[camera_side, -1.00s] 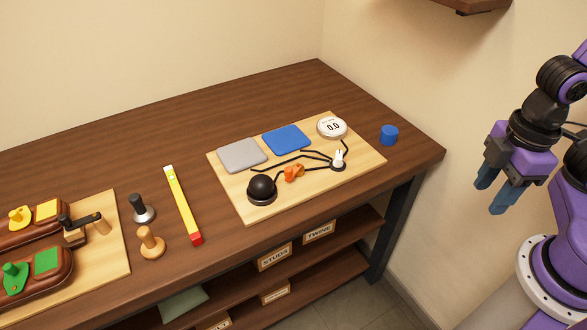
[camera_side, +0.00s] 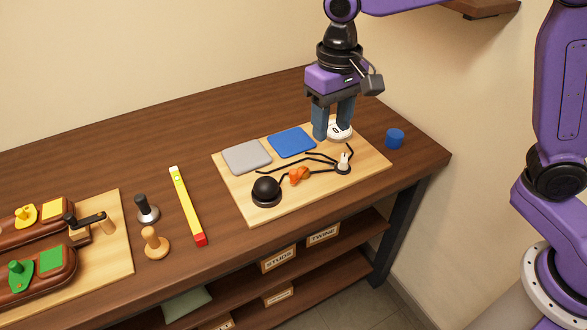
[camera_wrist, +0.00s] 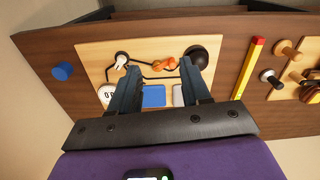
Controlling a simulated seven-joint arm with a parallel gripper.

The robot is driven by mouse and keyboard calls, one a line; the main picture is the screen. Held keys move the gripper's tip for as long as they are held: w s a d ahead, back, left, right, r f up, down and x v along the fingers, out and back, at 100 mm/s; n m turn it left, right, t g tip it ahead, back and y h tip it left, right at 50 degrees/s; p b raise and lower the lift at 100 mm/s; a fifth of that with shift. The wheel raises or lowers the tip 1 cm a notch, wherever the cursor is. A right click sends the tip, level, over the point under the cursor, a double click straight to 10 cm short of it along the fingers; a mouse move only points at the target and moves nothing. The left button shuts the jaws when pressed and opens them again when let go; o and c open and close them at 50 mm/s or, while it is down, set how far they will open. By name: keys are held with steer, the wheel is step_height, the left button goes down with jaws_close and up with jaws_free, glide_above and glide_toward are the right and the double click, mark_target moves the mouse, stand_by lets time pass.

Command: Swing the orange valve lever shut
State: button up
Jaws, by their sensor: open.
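The orange valve lever (camera_side: 299,176) sits on the light wooden board (camera_side: 255,208), between a black dome (camera_side: 266,190) and a small white rabbit-shaped piece (camera_side: 344,160), with black lines running by it. In the wrist view the orange lever (camera_wrist: 163,64) shows beyond the fingertips, between the dome (camera_wrist: 199,56) and the white piece (camera_wrist: 121,60). My gripper (camera_side: 332,136) is open and empty, pointing down over the back right of the board, by the white round gauge, which it partly hides. It is apart from the lever. The wrist view shows both fingers (camera_wrist: 160,82) spread.
The gauge (camera_side: 341,131), a blue pad (camera_side: 291,142) and a grey pad (camera_side: 246,157) lie along the board's back. A blue cylinder (camera_side: 395,139) stands right of the board. A yellow bar with red end (camera_side: 186,200) and two knobs stand left. Bare tabletop lies behind.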

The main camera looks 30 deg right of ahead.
mark_target(293, 171)
steer(key=w+a+f+m, duration=0.1)
steer(key=w+a+m, duration=0.25)
steer(key=w, duration=0.55)
steer(key=shift+m, duration=0.45)
steer(key=f, duration=1.7)
steer(key=shift+d+f, duration=0.15)
steer(key=shift+d, duration=0.2)
jaws_close()
